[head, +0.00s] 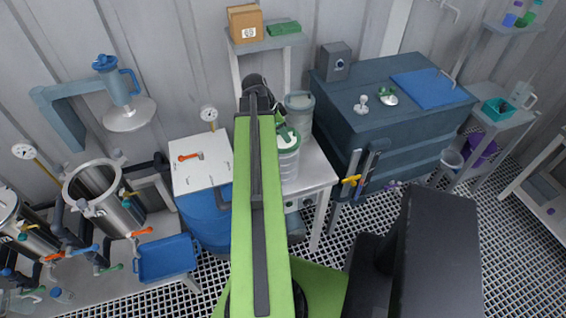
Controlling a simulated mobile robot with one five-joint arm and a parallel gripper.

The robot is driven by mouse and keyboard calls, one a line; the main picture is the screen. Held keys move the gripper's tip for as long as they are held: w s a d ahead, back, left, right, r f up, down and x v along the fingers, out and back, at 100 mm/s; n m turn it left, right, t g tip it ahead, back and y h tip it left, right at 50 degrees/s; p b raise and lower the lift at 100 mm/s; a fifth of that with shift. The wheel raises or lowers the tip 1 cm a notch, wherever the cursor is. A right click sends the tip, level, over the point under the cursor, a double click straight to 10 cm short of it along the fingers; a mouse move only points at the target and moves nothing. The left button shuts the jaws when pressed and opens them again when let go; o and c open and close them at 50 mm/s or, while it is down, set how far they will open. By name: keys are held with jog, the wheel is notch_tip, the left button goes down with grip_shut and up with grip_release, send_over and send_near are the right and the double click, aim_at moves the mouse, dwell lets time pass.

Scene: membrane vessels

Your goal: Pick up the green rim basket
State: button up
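A clear, ribbed cylindrical basket with a green rim (288,163) stands upright on a pale table, just right of my green arm. A small white and green object shows at its top. My arm hides part of its left side. My gripper (256,88) is at the far end of the arm, dark and small, beyond and left of the basket. Its fingers are not clear, so I cannot tell whether it is open or shut. I see nothing held in it.
A similar grey-rimmed container (299,112) stands just behind the basket. A dark blue cabinet (345,130) stands close on the right. A shelf with a cardboard box (244,24) rises behind my gripper.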

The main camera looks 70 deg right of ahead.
jog(key=shift+r, duration=0.1)
grip_shut()
dwell(1.2)
